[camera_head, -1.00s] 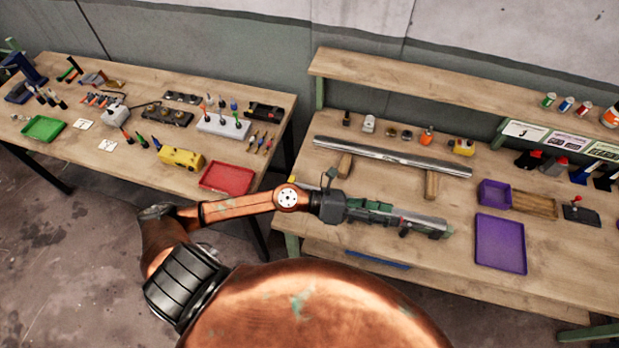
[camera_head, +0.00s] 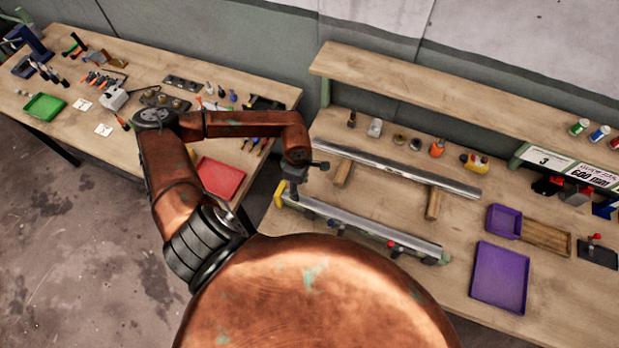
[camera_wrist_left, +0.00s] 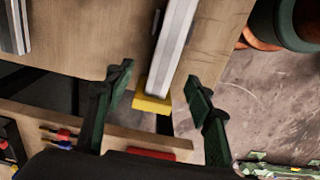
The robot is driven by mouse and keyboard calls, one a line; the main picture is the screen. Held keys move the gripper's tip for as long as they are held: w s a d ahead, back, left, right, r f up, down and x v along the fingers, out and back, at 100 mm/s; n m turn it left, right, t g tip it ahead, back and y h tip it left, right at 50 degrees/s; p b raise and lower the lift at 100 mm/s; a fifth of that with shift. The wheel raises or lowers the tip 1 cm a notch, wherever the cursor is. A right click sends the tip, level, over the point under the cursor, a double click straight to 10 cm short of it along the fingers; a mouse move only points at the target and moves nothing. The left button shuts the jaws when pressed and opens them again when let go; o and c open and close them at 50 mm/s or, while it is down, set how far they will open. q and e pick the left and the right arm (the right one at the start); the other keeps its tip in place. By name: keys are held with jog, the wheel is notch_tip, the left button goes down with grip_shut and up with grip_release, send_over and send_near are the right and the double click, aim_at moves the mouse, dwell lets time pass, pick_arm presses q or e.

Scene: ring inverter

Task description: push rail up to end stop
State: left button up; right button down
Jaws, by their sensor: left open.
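I cannot tell whether rail and block touch. My left gripper (camera_head: 293,191) points down over the rail's left end. Its open fingers (camera_wrist_left: 163,100) stand either side of the rail end and block. My right gripper is out of view.
A second silver rail (camera_head: 395,168) rests on wooden blocks (camera_head: 433,203) behind. A purple tray (camera_head: 499,277) lies to the right. The left bench (camera_head: 60,100) holds a red tray (camera_head: 221,178) and tools, across a gap.

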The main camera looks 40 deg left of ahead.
aim_at(300, 199)
pick_arm(q)
jog(key=shift+s+d+r, duration=0.15)
jog(key=shift+s, duration=0.3)
jog(key=shift+s+d+r, duration=0.1)
jog(key=shift+s+r, duration=0.05)
jog(key=shift+s, duration=0.3)
jog(key=shift+w+d+f, duration=0.15)
jog(key=shift+w+f, duration=0.4)
jog(key=shift+f, duration=0.1)
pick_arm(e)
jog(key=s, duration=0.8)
pick_arm(q)
notch_tip(300, 199, down, 6)
jog(key=shift+r+p, duration=0.1)
jog(key=shift+p, duration=0.6)
jog(key=shift+w+f, duration=0.1)
jog(key=shift+f, duration=0.45)
jog(key=shift+c, duration=1.3)
jog(key=c, duration=0.5)
grip_shut()
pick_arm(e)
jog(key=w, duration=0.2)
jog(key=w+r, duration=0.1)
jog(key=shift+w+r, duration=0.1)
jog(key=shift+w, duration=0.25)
pick_arm(q)
jog(key=o, duration=0.8)
grip_release()
jog(key=shift+c, duration=0.2)
